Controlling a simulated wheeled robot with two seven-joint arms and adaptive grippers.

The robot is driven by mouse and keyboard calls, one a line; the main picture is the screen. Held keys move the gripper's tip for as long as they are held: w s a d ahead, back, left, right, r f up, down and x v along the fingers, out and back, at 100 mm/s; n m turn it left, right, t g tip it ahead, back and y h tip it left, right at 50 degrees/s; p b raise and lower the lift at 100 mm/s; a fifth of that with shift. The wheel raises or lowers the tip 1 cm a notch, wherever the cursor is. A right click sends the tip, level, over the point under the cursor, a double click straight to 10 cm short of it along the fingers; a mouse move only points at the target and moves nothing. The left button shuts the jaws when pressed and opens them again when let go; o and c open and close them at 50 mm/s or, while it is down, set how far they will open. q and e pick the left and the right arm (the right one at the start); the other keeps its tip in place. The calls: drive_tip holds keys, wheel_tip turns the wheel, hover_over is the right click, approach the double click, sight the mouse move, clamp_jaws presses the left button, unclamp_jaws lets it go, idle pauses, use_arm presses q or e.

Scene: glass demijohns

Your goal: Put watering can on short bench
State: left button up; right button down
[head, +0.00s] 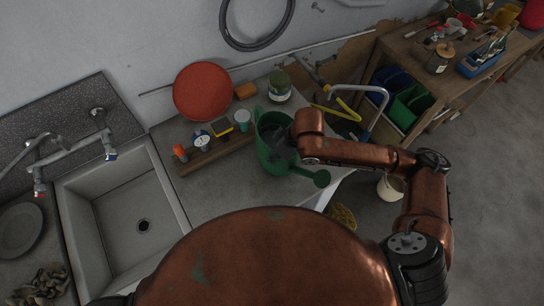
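The green watering can (268,160) stands upright on the grey counter right of the sink, its round spout head (321,178) pointing right and toward me. My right arm reaches in from the right, and my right gripper (284,140) is at the can's upper part, over or in its opening. The wrist hides part of the can, and the dark fingers are too small to show whether they grip it. My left gripper is out of view. A wooden bench (405,45) stands at the upper right; I cannot tell whether it is the short bench.
A wooden rack with small items (215,150), a red round plate (202,91) and a jar (279,86) stand close to the can. The sink (125,215) is at left. The bench top holds a blue tote (480,65), a jar and tools. Grey floor is open at right.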

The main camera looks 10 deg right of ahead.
drive_tip(key=shift+w, duration=0.25)
drive_tip(key=shift+a, duration=0.1)
drive_tip(key=shift+f, duration=0.45)
drive_tip(key=c, duration=2.6)
unclamp_jaws()
drive_tip(key=shift+s+f, duration=0.15)
drive_tip(key=o, duration=0.4)
drive_tip(key=shift+o, duration=0.2)
drive_tip(key=v, duration=1.3)
